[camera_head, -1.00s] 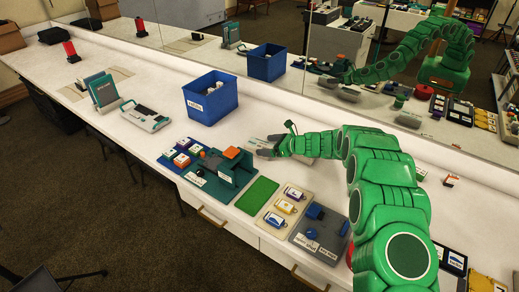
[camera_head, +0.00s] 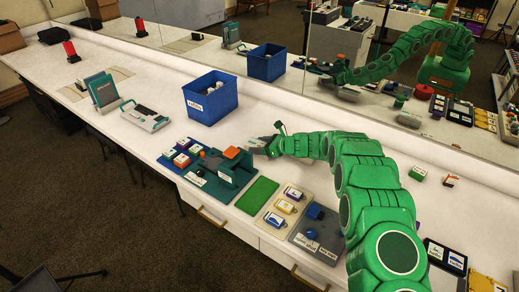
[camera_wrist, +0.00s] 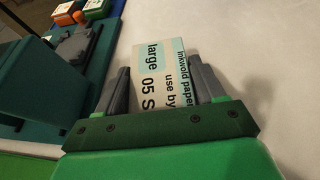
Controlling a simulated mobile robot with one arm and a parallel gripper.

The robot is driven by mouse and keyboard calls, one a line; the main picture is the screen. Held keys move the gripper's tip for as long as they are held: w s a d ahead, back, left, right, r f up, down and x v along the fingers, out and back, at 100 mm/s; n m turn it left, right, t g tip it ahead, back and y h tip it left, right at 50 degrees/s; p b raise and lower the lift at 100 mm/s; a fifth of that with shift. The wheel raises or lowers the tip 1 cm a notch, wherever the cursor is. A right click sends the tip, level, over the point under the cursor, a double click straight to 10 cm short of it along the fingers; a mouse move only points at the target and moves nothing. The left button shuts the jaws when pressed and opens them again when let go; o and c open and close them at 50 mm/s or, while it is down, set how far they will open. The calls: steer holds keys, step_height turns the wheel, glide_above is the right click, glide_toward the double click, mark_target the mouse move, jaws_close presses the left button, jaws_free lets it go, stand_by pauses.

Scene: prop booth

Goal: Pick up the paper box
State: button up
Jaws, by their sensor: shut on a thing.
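The paper box (camera_wrist: 158,78) is pale teal and white with black print, including "Inkwold paper" and "large 05". In the wrist view it stands between the two grey fingers of my gripper (camera_wrist: 160,66), which is shut on it. In the head view my gripper (camera_head: 262,145) is over the white counter, just right of the dark teal fixture with an orange top (camera_head: 230,163). The box is too small to make out there. I cannot tell whether it touches the counter.
A blue bin (camera_head: 211,98) stands behind and left of my gripper. A green mat (camera_head: 257,193) and a tray of small boxes (camera_head: 270,222) lie in front. A mirror (camera_head: 330,60) runs along the back. The counter at left centre has free room.

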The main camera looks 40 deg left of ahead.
mark_target(260, 145)
steer(key=c, duration=0.3)
steer(key=shift+r, duration=0.1)
steer(key=shift+r, duration=0.25)
step_height(260, 145, up, 3)
steer(key=shift+s+d+r, duration=0.1)
steer(key=shift+s+d, duration=0.05)
steer(key=s+d+r, duration=0.9)
steer(key=shift+s+d, duration=0.2)
steer(key=shift+s, duration=0.15)
